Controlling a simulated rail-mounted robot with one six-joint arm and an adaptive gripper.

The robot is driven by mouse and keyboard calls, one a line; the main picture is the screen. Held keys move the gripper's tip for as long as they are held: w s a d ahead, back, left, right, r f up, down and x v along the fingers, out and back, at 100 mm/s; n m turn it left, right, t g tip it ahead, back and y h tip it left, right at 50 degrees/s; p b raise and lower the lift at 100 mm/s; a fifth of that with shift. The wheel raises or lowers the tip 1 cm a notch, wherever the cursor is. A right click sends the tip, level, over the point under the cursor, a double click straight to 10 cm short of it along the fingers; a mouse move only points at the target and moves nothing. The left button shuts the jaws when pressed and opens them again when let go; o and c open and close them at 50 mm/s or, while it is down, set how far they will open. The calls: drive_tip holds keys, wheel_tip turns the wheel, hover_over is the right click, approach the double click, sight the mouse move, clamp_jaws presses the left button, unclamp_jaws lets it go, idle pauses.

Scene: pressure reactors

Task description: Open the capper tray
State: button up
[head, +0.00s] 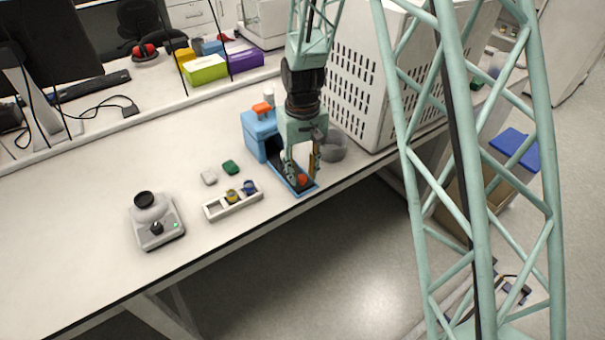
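The capper (258,143) is a blue block at the middle of the bench, with an orange part on top. Its blue-rimmed capper tray (307,190) sticks out of the front toward the bench edge, and its inside looks dark. My gripper (302,173) points down over the outer part of the tray. Its two fingers are apart, so it looks open. A small orange-red piece shows low between the fingertips, in or on the tray. I cannot tell whether the fingers touch it or the tray. The arm and gripper hide part of the tray.
A white rack (213,211) with small yellow and blue items stands left of the tray. A green piece (230,167) and a pale piece (209,176) lie behind it. A scale-like device (157,232) stands further left. A grey bowl (334,148) and white perforated housing (345,85) are close on the right.

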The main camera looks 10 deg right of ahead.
wheel_tip(320, 180, up, 12)
drive_tip(key=shift+f, duration=0.15)
idle(0.7)
idle(0.5)
drive_tip(key=s+d+r+m+t, duration=0.1)
drive_tip(key=s+d+r, duration=0.3)
drive_tip(key=s+r, duration=0.5)
drive_tip(key=s+d+r+t, duration=0.1)
drive_tip(key=s+d+r, duration=0.3)
drive_tip(key=s+r, duration=0.5)
drive_tip(key=s+d+r, duration=0.2)
drive_tip(key=s+r, duration=0.1)
drive_tip(key=s, duration=0.4)
drive_tip(key=s+d+r+m+t, duration=0.1)
drive_tip(key=s+r, duration=0.1)
drive_tip(key=s, duration=0.5)
drive_tip(key=s+d+r+m+t, duration=0.1)
drive_tip(key=s+d+r, duration=0.1)
drive_tip(key=s, duration=0.5)
drive_tip(key=shift+d+r, duration=0.3)
drive_tip(key=shift+r, duration=0.5)
